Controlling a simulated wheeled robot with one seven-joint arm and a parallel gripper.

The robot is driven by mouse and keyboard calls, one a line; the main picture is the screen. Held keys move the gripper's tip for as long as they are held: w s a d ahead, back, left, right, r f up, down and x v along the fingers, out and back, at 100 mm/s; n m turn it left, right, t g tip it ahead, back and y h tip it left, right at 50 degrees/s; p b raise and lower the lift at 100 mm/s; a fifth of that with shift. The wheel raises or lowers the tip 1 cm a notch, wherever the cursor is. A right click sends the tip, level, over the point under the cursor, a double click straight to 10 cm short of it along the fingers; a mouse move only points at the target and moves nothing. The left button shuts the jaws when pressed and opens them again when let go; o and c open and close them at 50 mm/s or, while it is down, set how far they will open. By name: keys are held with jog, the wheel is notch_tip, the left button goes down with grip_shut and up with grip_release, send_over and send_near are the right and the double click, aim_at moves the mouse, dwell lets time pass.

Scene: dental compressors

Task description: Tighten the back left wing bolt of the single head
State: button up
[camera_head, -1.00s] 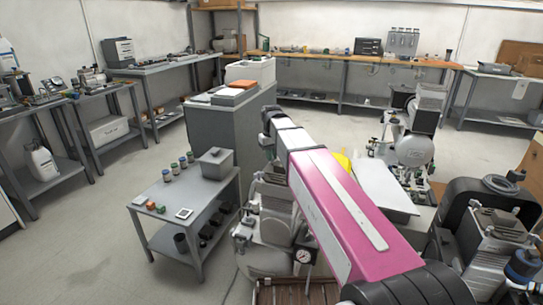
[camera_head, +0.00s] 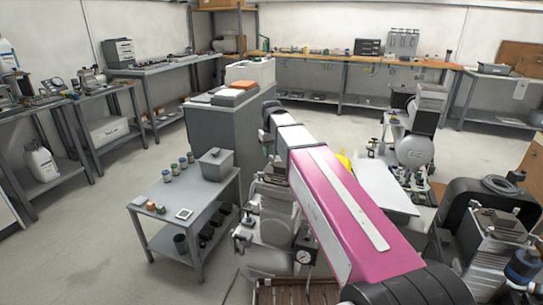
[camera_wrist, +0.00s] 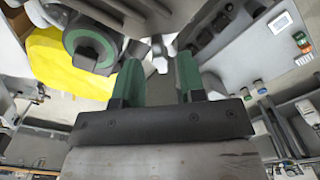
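My gripper (camera_wrist: 158,80) shows in the wrist view with two green fingers apart and nothing clearly held between them. A small pale metal part (camera_wrist: 160,56) shows beyond the gap; I cannot tell whether it is a wing bolt. In the head view my pink and white arm hides the gripper and part of a compressor (camera_head: 262,228) with a dial gauge. Another compressor (camera_head: 415,150) with a round pale tank stands farther back on the right. I cannot tell from these frames which one is the single head, and its back left wing bolt cannot be made out.
A grey cart (camera_head: 150,225) with small jars and a grey box stands left of the near compressor. A dark compressor (camera_head: 490,235) stands close on the right. A yellow object (camera_wrist: 55,65) fills the wrist view's left side. Floor (camera_head: 90,250) is clear at front left.

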aim_at(272, 157)
notch_tip(272, 157, up, 9)
dwell(0.4)
